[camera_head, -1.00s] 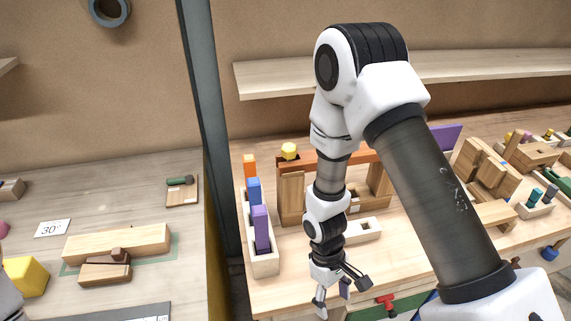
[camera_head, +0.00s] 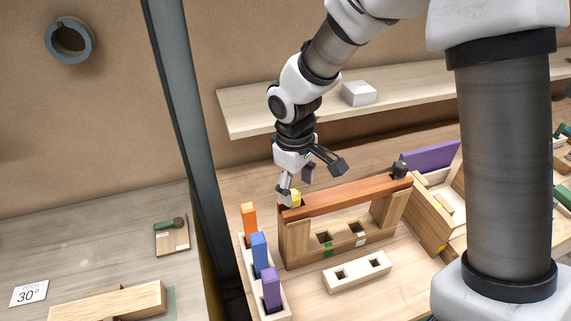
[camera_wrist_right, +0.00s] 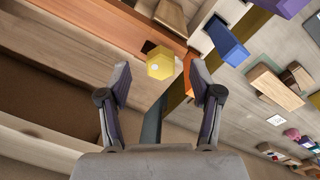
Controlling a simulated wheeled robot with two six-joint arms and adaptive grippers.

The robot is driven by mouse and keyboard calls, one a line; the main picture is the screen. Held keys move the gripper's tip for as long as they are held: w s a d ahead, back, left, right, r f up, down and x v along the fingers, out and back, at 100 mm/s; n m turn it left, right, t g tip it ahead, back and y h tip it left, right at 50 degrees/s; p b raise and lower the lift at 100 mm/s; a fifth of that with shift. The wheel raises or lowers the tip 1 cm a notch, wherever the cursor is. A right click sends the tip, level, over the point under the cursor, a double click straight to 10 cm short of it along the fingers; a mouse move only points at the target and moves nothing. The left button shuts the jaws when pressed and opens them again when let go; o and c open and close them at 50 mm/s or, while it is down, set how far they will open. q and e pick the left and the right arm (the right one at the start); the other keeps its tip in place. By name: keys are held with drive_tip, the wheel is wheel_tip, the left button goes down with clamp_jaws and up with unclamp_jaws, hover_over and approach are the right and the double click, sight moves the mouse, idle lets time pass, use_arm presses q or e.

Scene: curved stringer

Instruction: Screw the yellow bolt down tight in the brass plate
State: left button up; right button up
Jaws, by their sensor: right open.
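The yellow bolt (camera_head: 296,198) stands at the left end of a reddish-brown beam (camera_head: 350,193). Its head also shows in the right wrist view (camera_wrist_right: 160,63). My right gripper (camera_head: 309,179) is over that end of the beam, its fingers spread. In the wrist view the bolt head appears between the open fingertips, but I cannot tell whether either finger touches it. The brass plate cannot be made out; the bolt head and gripper cover that spot. The bolt's shank is hidden. My left gripper is not in view.
A pale block with orange (camera_head: 249,218), blue (camera_head: 260,251) and purple (camera_head: 271,290) pegs stands left of the beam. A dark knob (camera_head: 400,169) sits at the beam's right end. A grey post (camera_head: 190,140) rises at left. A pale two-hole block (camera_head: 356,273) lies in front.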

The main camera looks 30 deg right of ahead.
sight(296, 197)
drive_tip(key=s+f, duration=0.1)
drive_tip(key=f, duration=0.1)
drive_tip(key=shift+s+d+f, duration=0.1)
drive_tip(key=shift+s+f, duration=0.2)
drive_tip(key=shift+s, duration=0.05)
drive_tip(key=shift+w+f, duration=1.15)
drive_tip(key=shift+w, duration=0.1)
drive_tip(key=shift+w+f, duration=0.15)
drive_tip(key=shift+w, duration=0.2)
drive_tip(key=shift+s, duration=0.2)
drive_tip(key=shift+s+r, duration=0.3)
drive_tip(key=shift+s, duration=0.05)
drive_tip(key=c, duration=0.3)
drive_tip(key=shift+s+r, duration=0.1)
drive_tip(key=shift+s, duration=0.2)
drive_tip(key=c, duration=0.6)
clamp_jaws()
drive_tip(key=shift+w, duration=0.1)
drive_tip(key=shift+w+m, duration=0.1)
drive_tip(key=shift+m, duration=0.2)
drive_tip(key=shift+f+m, duration=0.3)
drive_tip(key=shift+m, duration=0.7)
drive_tip(key=m, duration=0.4)
drive_tip(key=shift+w+a+b, duration=0.1)
drive_tip(key=shift+a+b, duration=0.3)
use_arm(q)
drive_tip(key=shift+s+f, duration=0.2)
use_arm(e)
drive_tip(key=shift+w+m, duration=0.1)
drive_tip(key=shift+m, duration=0.6)
